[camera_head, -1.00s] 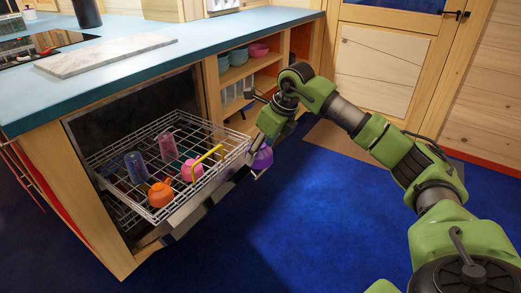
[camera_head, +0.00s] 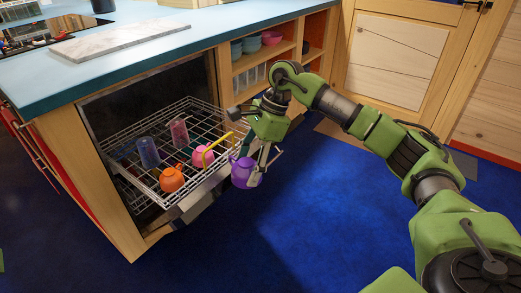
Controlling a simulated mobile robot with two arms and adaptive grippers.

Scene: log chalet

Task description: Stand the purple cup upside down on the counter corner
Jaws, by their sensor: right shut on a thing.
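The purple cup (camera_head: 241,172) is held by my right gripper (camera_head: 256,166), which is shut on it. They are in front of the right end of the pulled-out dishwasher rack, below the counter top. The cup's exact tilt is hard to tell at this size. The blue counter top (camera_head: 150,58) runs along the back, and its near-left corner (camera_head: 35,112) is in view. My left gripper is not in view.
The dishwasher rack (camera_head: 150,182) holds an orange cup (camera_head: 171,179), a pink cup (camera_head: 203,155), a blue glass (camera_head: 148,153) and a pinkish glass (camera_head: 179,133). A marble board (camera_head: 120,38) lies on the counter. Open shelves (camera_head: 262,62) hold bowls. The blue floor on the right is clear.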

